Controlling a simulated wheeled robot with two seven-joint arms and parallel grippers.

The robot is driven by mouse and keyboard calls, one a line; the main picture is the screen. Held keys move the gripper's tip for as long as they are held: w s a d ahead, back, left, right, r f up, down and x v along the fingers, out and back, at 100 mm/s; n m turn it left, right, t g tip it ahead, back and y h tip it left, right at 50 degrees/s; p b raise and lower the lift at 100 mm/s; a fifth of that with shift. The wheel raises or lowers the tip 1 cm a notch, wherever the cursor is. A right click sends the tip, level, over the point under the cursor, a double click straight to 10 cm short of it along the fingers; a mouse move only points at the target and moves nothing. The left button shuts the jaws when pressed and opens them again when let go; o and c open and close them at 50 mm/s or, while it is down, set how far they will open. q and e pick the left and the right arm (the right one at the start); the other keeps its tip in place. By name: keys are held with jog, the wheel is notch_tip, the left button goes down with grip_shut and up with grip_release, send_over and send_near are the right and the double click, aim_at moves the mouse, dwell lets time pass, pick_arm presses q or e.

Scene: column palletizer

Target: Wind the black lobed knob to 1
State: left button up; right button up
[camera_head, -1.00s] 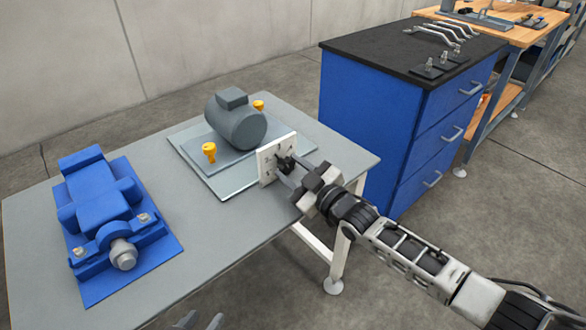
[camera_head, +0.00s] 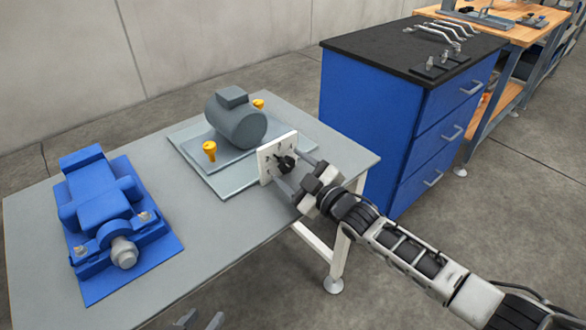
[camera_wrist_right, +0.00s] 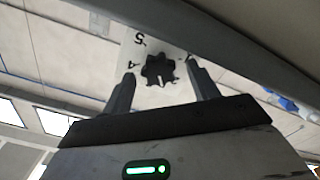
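The black lobed knob (camera_head: 286,163) is on the front of a white upright dial plate (camera_head: 265,168) at the table's right edge. In the right wrist view the knob (camera_wrist_right: 160,69) shows its lobes and a small white mark low on its face. The digits 5 and 4 read upside down on the plate (camera_wrist_right: 135,55) there; which number the mark meets I cannot tell. My right gripper (camera_head: 289,171) is open, with a finger on either side of the knob and visible gaps to it. My left gripper (camera_head: 200,321) is open and empty at the bottom edge.
A grey motor (camera_head: 236,122) with yellow knobs (camera_head: 209,150) stands on a plate behind the dial. A blue machine (camera_head: 100,205) sits on the grey table (camera_head: 190,225) at left. A blue drawer cabinet (camera_head: 375,130) stands beyond the table's right end.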

pick_arm(q)
jog(key=shift+w+a+r+p, duration=0.1)
jog(key=shift+r+p, duration=0.15)
jog(key=shift+p, duration=0.35)
pick_arm(e)
jog(key=v, duration=1.6)
pick_arm(q)
jog(key=shift+f, duration=0.1)
pick_arm(e)
jog(key=w+a+m+b, duration=0.1)
jog(key=w+a+m, duration=0.2)
jog(key=w, duration=0.1)
jog(key=w+a+m+b, duration=0.2)
jog(key=w+a+m, duration=0.1)
jog(key=w, duration=0.2)
jog(key=w+a+m+b, duration=0.2)
jog(key=w+a+m, duration=0.1)
jog(key=w+m, duration=0.1)
jog(key=shift+w+a+r, duration=0.15)
jog(key=shift+w+a, duration=0.25)
jog(key=shift+w, duration=0.1)
pick_arm(q)
jog(key=shift+d+f+t, duration=0.2)
jog(key=shift+f+t, duration=0.1)
jog(key=shift+f, duration=0.5)
